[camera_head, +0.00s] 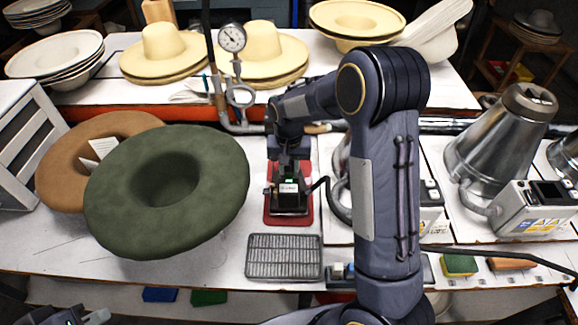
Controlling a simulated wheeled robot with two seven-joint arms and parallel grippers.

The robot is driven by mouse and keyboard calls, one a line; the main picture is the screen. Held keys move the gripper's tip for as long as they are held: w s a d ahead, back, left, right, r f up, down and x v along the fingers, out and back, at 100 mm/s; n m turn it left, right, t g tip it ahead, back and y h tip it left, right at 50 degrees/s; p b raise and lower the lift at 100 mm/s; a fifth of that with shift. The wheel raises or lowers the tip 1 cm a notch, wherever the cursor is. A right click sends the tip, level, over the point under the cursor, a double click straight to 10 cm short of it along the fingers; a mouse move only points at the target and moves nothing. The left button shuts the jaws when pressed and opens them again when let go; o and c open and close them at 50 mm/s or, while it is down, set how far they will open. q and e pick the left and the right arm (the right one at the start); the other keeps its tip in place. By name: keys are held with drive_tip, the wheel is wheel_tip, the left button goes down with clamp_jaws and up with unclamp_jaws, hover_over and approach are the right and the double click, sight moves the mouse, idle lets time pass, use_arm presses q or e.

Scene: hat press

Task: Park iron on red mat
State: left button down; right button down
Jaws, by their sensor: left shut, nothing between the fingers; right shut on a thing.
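The red mat (305,216) lies on the white bench near the picture's middle. My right arm reaches over the bench, and its gripper (287,184) is above the mat. It is shut on the iron (290,209), a dark shape within the mat's outline. The gripper and wrist hide most of the iron and its handle. I cannot tell whether the iron touches the mat. My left gripper (88,319) is low at the bottom left edge, shut and empty, partly cut off, far from the mat.
A metal grid rack (284,257) lies just in front of the mat. A green felt hat (205,222) and a brown hat (62,171) lie to the left. A pressure gauge (232,38) stands behind. Metal steamers (500,135) stand on the right.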

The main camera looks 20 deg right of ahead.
drive_tip(key=shift+w, duration=0.1)
drive_tip(key=c, duration=1.1)
unclamp_jaws()
drive_tip(key=shift+s+f, duration=0.1)
drive_tip(key=shift+s, duration=0.1)
wheel_tip(320, 180, up, 8)
drive_tip(key=shift+w+f+b, duration=0.1)
drive_tip(key=shift+f+b, duration=0.05)
drive_tip(key=shift+b, duration=0.3)
drive_tip(key=shift+s+r, duration=0.35)
drive_tip(key=shift+r, duration=0.1)
drive_tip(key=s+r+n+t+y, duration=0.15)
drive_tip(key=s+r, duration=0.25)
drive_tip(key=s, duration=0.4)
drive_tip(key=s+r+t+y, duration=0.2)
drive_tip(key=s+r, duration=0.1)
drive_tip(key=s, duration=0.4)
drive_tip(key=s+a+f+n+t, duration=0.1)
drive_tip(key=s+a+n+t, duration=0.1)
drive_tip(key=s, duration=0.9)
drive_tip(key=shift+s+a+f, duration=0.2)
drive_tip(key=shift+a+f, duration=0.1)
drive_tip(key=shift+a, duration=0.6)
